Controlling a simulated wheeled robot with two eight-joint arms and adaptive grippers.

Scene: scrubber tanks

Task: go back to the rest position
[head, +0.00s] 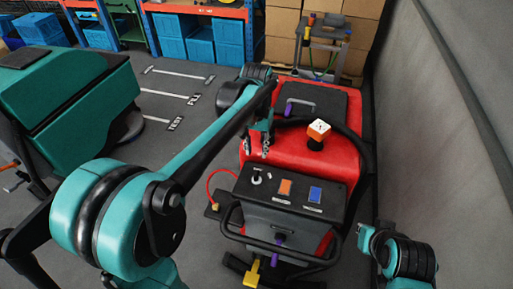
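My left arm reaches from the lower left across to the red scrubber machine (315,150). My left gripper (256,147) points down at the left edge of the red body, with its two fingertips apart and nothing seen between them. I cannot tell whether it touches the machine. Part of my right arm (400,255) shows at the lower right, beside the machine's handle. My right gripper cannot be made out.
The control panel (290,190) has an orange and a blue switch, with a black handle below. A teal machine (65,105) is at left, a grey wall (450,100) at right. Shelves and cardboard boxes stand behind.

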